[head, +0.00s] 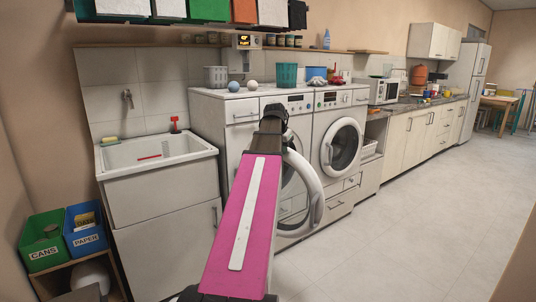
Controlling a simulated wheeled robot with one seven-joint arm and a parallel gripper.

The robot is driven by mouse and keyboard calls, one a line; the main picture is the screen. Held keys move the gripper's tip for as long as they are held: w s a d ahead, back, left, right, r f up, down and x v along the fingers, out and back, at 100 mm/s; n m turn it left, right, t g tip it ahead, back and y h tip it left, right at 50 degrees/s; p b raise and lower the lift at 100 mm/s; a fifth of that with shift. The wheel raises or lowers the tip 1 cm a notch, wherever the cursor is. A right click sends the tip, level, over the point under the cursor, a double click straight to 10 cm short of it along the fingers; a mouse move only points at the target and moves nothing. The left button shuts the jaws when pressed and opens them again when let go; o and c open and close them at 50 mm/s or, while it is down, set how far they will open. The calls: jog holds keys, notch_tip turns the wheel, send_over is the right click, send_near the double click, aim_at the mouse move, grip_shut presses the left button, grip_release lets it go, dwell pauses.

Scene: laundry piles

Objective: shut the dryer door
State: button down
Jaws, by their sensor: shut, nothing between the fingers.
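Two white front-loading machines stand side by side under one worktop. The left machine (286,102) has its round door (314,204) swung open, sticking out into the room towards the right. I take it as the dryer, though no label is readable. The right machine's round door (341,147) looks shut. My pink arm rises from the bottom of the view and covers part of the left machine's front and the opening. Its dark far end is in front of that machine's upper front. My gripper's fingers cannot be made out; they are hidden behind the arm.
A white sink cabinet (165,235) stands left of the machines. Green (44,256) and blue (86,241) bins sit at the lower left. Baskets and balls lie on the worktop. A long kitchen counter runs back right. The tiled floor (415,225) to the right is clear.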

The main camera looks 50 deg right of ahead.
jog(key=w+d+n+t+y, duration=0.1)
jog(key=w+d+n, duration=0.25)
jog(key=d, duration=0.55)
jog(key=w+d+n+t, duration=0.1)
jog(key=w+d+n, duration=0.25)
jog(key=d, duration=0.65)
jog(key=w+d+n+y, duration=0.1)
jog(key=w+d+n, duration=0.1)
jog(key=w+d, duration=0.2)
jog(key=w+d+n+t+y, duration=0.1)
jog(key=w+d+n, duration=0.2)
jog(key=w, duration=0.7)
jog(key=shift+d+n, duration=0.3)
jog(key=shift+d, duration=0.75)
jog(key=shift+w, duration=0.1)
